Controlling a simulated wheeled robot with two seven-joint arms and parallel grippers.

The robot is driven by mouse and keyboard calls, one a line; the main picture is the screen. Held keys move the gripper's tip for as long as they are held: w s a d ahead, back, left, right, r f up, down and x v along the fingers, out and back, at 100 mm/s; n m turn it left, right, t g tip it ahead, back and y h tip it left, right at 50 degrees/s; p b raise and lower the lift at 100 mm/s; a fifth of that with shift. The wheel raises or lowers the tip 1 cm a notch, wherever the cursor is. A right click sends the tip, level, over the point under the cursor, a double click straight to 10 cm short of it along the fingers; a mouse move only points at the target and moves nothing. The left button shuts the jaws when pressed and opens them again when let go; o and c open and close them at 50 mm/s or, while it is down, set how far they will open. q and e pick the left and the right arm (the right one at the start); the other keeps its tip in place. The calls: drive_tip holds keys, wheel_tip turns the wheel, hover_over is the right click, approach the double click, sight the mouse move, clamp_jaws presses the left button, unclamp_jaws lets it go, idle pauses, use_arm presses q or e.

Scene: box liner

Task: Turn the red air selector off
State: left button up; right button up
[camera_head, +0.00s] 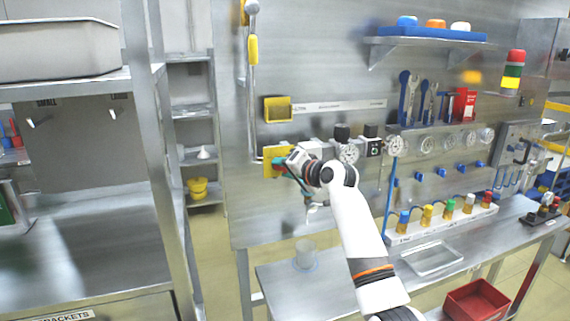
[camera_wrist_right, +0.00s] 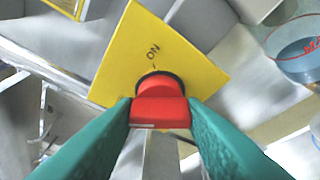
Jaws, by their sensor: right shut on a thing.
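The red air selector (camera_wrist_right: 160,108) sits on a yellow plate (camera_wrist_right: 125,60) that carries the word ON. In the right wrist view the two green fingers of my right gripper (camera_wrist_right: 160,112) are on either side of the red knob and shut on it. In the head view my right gripper (camera_head: 281,163) is at the yellow plate (camera_head: 270,170) on the metal wall panel, and the gripper hides the knob there. My left gripper is not in view.
A pressure gauge (camera_head: 348,153) and fittings are just right of the selector. A clear cup (camera_head: 306,254) stands on the metal bench below. A red bin (camera_head: 476,301) is at lower right. A shelf post (camera_head: 150,120) stands at left.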

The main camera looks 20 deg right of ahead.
drive_tip(key=shift+f+n+h+p, duration=0.1)
drive_tip(key=shift+n+h+p, duration=0.3)
drive_tip(key=shift+n, duration=0.3)
drive_tip(key=shift+f, duration=0.1)
drive_tip(key=o, duration=1)
drive_tip(key=shift+s+r, duration=0.15)
drive_tip(key=shift+r, duration=0.05)
drive_tip(key=b+v, duration=0.3)
drive_tip(key=v, duration=0.8)
drive_tip(key=shift+s+r+b, duration=0.2)
drive_tip(key=shift+s+b, duration=0.1)
